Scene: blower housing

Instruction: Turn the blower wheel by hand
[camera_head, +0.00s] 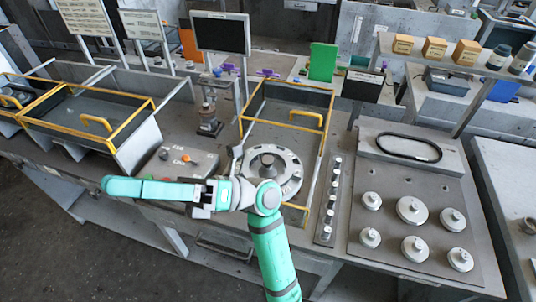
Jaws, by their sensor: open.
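The blower wheel (289,164) is a pale grey ring with a dark centre. It lies in a yellow-edged bay at the middle of the bench, and my arm covers its lower left edge. My teal and grey arm crosses in front of the bay. My gripper (203,211) shows small at the grey part of the arm, left of the wheel and apart from it. It is open, and nothing is seen between its fingers. The fingers are partly hidden and hard to make out.
A grey control box (181,160) with an orange knob stands left of the wheel. A strip of knobs (329,205) and a plate with several round weights (390,222) lie to the right. Yellow rails (322,150) edge the bay. A dark screen (220,34) stands behind.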

